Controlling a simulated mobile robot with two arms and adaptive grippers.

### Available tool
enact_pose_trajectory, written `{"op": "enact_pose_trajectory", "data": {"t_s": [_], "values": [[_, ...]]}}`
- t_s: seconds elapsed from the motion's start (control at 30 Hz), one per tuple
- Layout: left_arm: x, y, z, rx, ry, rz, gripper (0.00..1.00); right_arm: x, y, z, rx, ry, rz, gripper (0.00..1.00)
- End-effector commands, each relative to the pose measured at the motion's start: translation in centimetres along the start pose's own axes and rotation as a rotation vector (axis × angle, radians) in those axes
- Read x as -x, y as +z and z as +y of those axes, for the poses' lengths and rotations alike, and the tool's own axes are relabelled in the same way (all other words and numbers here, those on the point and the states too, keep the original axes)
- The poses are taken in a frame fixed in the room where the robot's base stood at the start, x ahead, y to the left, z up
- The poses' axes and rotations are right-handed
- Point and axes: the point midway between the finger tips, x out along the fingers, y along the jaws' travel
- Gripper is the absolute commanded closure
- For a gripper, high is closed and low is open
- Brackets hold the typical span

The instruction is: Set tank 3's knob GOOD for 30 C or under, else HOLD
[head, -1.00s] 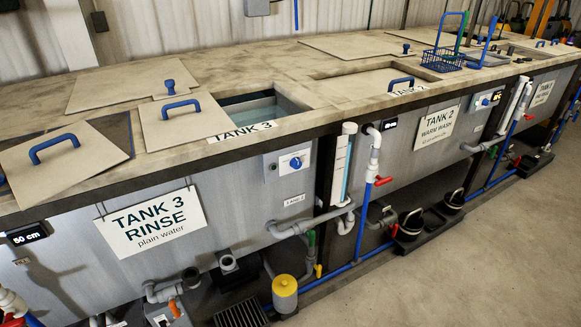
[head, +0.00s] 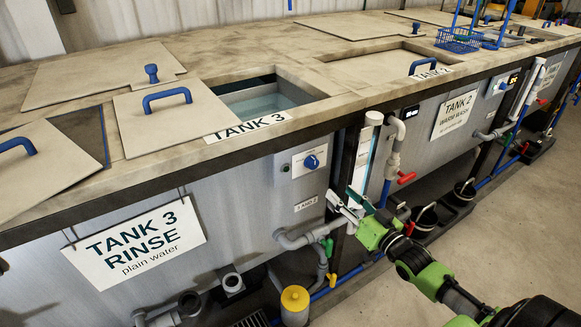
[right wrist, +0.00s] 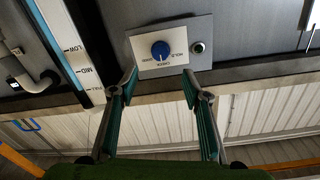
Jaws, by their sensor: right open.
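Tank 3's blue knob (head: 311,162) sits on a white plate on the tank's grey front, below the TANK 3 label. It also shows in the right wrist view (right wrist: 161,50), with the words HOLD, CHECK and GOOD around it; which one it points to is not clear. My right gripper (head: 342,204) is open and empty, below and to the right of the knob in the head view. In the right wrist view its fingers (right wrist: 160,76) stand apart just short of the knob plate. No temperature reading for tank 3 is legible. My left gripper is out of view.
A level tube (head: 362,165) marked LOW, MID and FULL stands right of the knob panel. Grey pipes (head: 300,238) and a yellow-capped canister (head: 295,300) are below. The TANK 3 RINSE sign (head: 135,243) hangs left. Tank 2 (head: 455,115) is farther right.

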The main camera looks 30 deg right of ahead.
Motion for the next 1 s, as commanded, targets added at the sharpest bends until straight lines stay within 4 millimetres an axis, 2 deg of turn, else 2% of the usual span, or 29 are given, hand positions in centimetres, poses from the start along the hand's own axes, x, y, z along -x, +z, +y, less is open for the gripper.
{"op": "enact_pose_trajectory", "data": {"t_s": [0.17, 0.8, 1.0], "values": [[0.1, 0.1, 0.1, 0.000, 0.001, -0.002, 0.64, -1.2, -0.5, -0.1, -0.002, -0.004, 0.008, 0.56], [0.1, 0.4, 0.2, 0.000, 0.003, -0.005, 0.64, -10.7, -0.4, -0.1, 0.000, -0.003, 0.007, 0.56], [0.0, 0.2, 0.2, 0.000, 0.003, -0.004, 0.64, -12.9, -0.3, -0.1, 0.000, -0.003, 0.005, 0.56]]}}
